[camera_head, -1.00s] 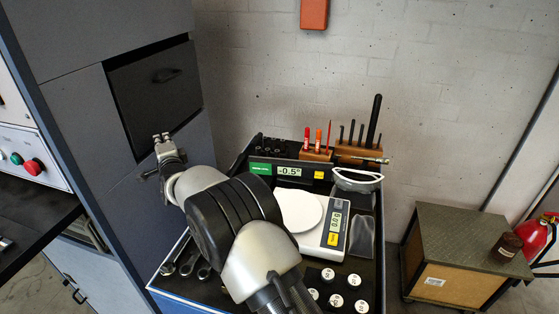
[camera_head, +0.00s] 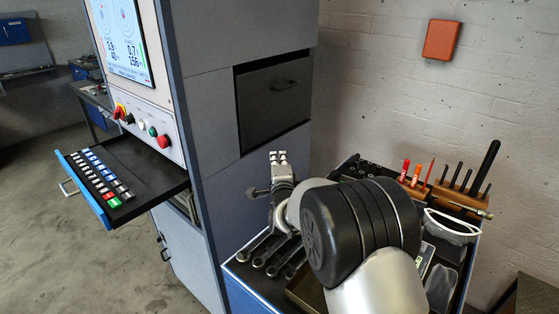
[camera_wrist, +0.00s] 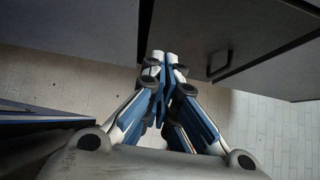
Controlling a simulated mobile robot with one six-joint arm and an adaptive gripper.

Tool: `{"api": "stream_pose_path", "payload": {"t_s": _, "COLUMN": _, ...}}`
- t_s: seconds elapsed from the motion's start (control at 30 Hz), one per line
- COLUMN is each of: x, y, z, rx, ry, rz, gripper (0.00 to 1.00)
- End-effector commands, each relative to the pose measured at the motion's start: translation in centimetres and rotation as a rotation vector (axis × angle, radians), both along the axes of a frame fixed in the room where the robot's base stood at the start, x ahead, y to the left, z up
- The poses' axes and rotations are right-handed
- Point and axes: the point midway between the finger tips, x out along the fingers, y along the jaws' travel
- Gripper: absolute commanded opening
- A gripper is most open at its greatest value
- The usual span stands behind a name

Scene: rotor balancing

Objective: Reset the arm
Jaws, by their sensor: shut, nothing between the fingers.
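My gripper (camera_head: 277,156) is raised in front of the grey cabinet (camera_head: 215,105) in the head view, left of the tool cart. Its fingers point up and lie together, with nothing between them. In the wrist view my gripper (camera_wrist: 165,55) is shut and empty, with grey cabinet faces and a dark handle (camera_wrist: 220,65) beyond it. My arm bends over the cart (camera_head: 235,285) and hides much of its top.
An open drawer (camera_head: 95,200) with small coloured blocks juts out at left, below a panel with buttons (camera_head: 145,130). The cart holds wrenches (camera_head: 270,255), screwdrivers (camera_head: 415,175) and safety glasses (camera_head: 452,225). Open floor (camera_head: 40,250) lies at far left.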

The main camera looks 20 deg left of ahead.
Motion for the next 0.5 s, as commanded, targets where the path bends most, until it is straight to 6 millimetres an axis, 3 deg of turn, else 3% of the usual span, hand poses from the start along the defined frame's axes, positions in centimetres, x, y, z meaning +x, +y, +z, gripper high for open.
{"api": "stream_pose_path", "payload": {"t_s": 0.1, "x": -1.1, "y": -0.3, "z": 0.0, "rx": -0.002, "ry": 0.001, "rz": 0.002, "gripper": 0.00}}
{"api": "stream_pose_path", "payload": {"t_s": 0.33, "x": -1.6, "y": -0.9, "z": 0.3, "rx": -0.012, "ry": 0.003, "rz": -0.001, "gripper": 0.00}}
{"api": "stream_pose_path", "payload": {"t_s": 0.5, "x": -1.9, "y": -4.4, "z": 3.0, "rx": -0.144, "ry": 0.038, "rz": -0.012, "gripper": 0.00}}
